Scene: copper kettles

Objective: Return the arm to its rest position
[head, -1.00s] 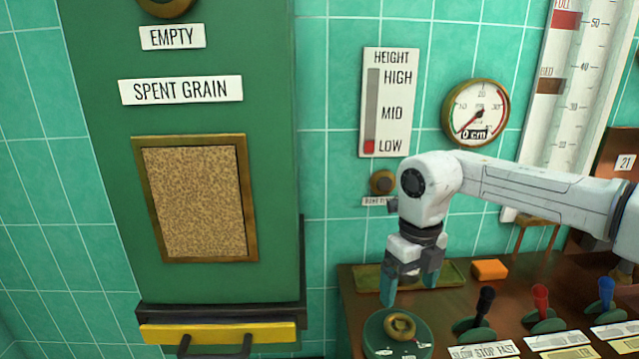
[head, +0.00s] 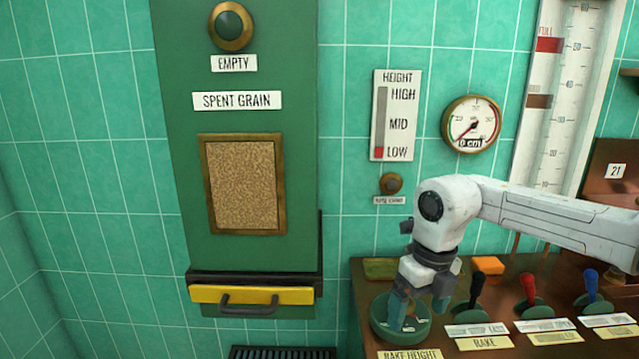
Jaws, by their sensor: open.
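My white arm reaches in from the right edge in the head view. My gripper (head: 419,308) points down at its end, fingers apart, with nothing seen between them. It overlaps the round green rake height dial (head: 384,331) in the picture, hiding part of it; whether it touches the dial cannot be told. The height scale (head: 394,115) shows red at LOW, and the round gauge (head: 472,124) reads 0 cm.
A brown console carries a black lever (head: 476,290), a red lever (head: 528,287) and a blue lever (head: 590,283). An orange block (head: 485,265) lies behind the levers. The green spent grain cabinet (head: 300,150) with a yellow-fronted drawer (head: 250,294) stands left.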

